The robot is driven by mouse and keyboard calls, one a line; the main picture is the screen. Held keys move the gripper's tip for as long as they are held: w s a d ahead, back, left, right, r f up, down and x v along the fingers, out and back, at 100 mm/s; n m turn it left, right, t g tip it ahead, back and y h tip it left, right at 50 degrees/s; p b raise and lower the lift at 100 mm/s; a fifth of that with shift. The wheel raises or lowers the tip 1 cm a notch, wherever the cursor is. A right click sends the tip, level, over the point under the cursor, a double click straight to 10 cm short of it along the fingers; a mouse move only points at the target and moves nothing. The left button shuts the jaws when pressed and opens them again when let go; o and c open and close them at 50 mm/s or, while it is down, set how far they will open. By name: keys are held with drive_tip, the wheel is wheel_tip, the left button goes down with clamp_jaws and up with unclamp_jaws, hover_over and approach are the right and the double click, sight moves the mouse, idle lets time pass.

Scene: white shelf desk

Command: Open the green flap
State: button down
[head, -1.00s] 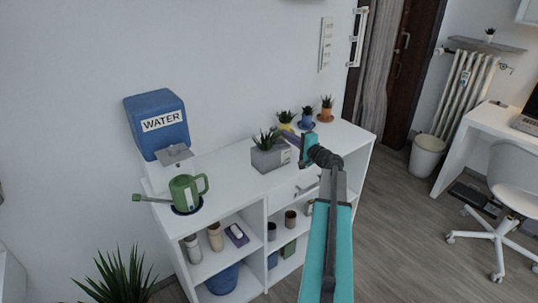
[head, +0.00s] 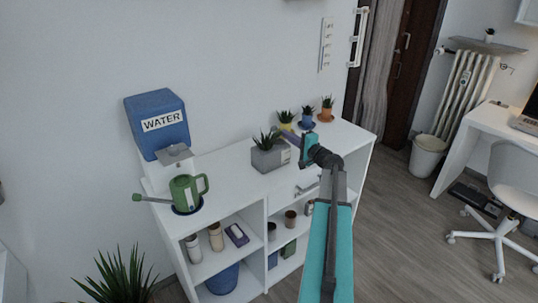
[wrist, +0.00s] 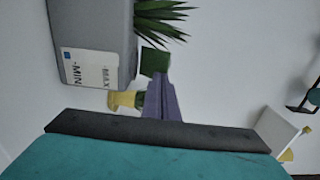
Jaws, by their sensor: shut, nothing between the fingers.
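A dark green square piece, which looks like the green flap (wrist: 155,62), shows in the wrist view just past the rim of the grey planter (wrist: 92,40). It appears to stand up from that rim. The planter, with a MIN/MAX label and a spiky plant, also stands on the white shelf desk in the head view (head: 270,158). My gripper's purple fingers (wrist: 163,84) are shut and empty, their tips close to the flap; I cannot tell whether they touch it. In the head view my gripper (head: 288,136) is beside the planter's upper right, and the flap is hard to make out.
Small potted plants in yellow (head: 285,125), blue (head: 307,124) and orange (head: 326,115) pots stand behind my gripper. A green watering can (head: 184,190) and a blue water container (head: 157,120) are at the left.

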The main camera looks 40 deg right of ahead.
drive_tip(key=shift+w+d+b, duration=0.15)
drive_tip(key=shift+w+b, duration=0.4)
drive_tip(key=shift+w, duration=1.1)
drive_tip(key=shift+s, duration=0.1)
drive_tip(key=s+b, duration=0.2)
drive_tip(key=s, duration=0.6)
drive_tip(key=shift+a+b, duration=0.3)
idle(1.0)
idle(0.3)
drive_tip(key=s+a+b, duration=0.1)
drive_tip(key=s, duration=1.2)
drive_tip(key=shift+s+b, duration=0.3)
drive_tip(key=shift+b, duration=0.05)
